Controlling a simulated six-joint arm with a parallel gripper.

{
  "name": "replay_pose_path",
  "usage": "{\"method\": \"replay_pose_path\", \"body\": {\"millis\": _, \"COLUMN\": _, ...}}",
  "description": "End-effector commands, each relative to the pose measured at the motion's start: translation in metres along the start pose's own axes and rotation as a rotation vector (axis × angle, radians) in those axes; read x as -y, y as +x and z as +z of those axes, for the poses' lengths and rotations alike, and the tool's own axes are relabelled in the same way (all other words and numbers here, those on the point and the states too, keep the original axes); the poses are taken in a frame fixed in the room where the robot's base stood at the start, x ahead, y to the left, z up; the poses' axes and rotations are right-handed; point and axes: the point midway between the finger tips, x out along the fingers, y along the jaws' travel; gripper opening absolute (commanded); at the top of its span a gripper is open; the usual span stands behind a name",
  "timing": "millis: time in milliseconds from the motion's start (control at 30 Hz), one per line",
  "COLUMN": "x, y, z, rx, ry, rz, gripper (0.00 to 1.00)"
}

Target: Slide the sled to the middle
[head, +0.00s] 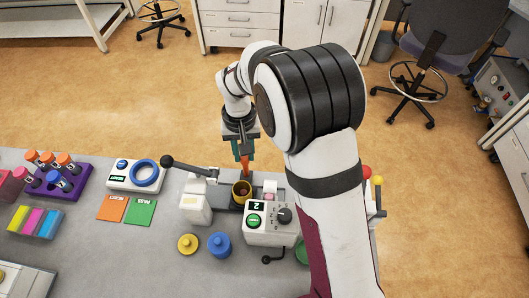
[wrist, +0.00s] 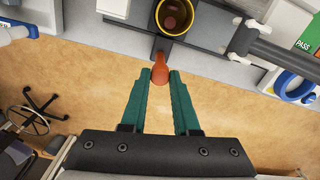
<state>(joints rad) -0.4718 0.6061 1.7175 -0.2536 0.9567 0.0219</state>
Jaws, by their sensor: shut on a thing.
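The sled seems to be the part carrying a yellow-rimmed cup (head: 241,193), set in the grey machine on the bench. The cup shows at the top of the wrist view (wrist: 174,16), with brownish contents inside. An orange-red handle (wrist: 159,72) sticks out from the machine's edge, just below the cup in the wrist view. In the head view my gripper (head: 243,160) reaches down at the bench's far edge, just behind the cup. The handle's join to the sled is partly hidden.
A white post with a dark lever (head: 190,168) stands left of the cup. A control box with a green display (head: 270,221) stands at its front right. Yellow (head: 188,244) and blue (head: 220,245) knobbed pieces lie in front. A purple tube rack (head: 62,180) is far left.

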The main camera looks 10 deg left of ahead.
Motion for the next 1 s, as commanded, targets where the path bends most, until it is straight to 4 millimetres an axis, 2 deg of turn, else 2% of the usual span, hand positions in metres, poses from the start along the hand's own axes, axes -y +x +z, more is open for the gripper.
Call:
{"method": "replay_pose_path", "body": {"millis": 100, "x": 0.012, "y": -0.001, "z": -0.004, "rx": -0.006, "ry": -0.001, "rz": -0.001, "gripper": 0.0}}
{"method": "replay_pose_path", "body": {"millis": 400, "x": 0.014, "y": -0.001, "z": -0.004, "rx": -0.005, "ry": 0.0, "rz": -0.001, "gripper": 0.0}}
{"method": "replay_pose_path", "body": {"millis": 433, "x": 0.014, "y": -0.001, "z": -0.004, "rx": -0.005, "ry": 0.0, "rz": -0.001, "gripper": 0.31}}
{"method": "replay_pose_path", "body": {"millis": 600, "x": 0.014, "y": -0.001, "z": -0.003, "rx": -0.004, "ry": 0.0, "rz": -0.001, "gripper": 0.59}}
{"method": "replay_pose_path", "body": {"millis": 867, "x": 0.014, "y": -0.001, "z": -0.003, "rx": -0.003, "ry": 0.0, "rz": -0.001, "gripper": 0.59}}
{"method": "replay_pose_path", "body": {"millis": 1000, "x": 0.014, "y": -0.015, "z": -0.004, "rx": -0.006, "ry": 0.001, "rz": -0.002, "gripper": 0.59}}
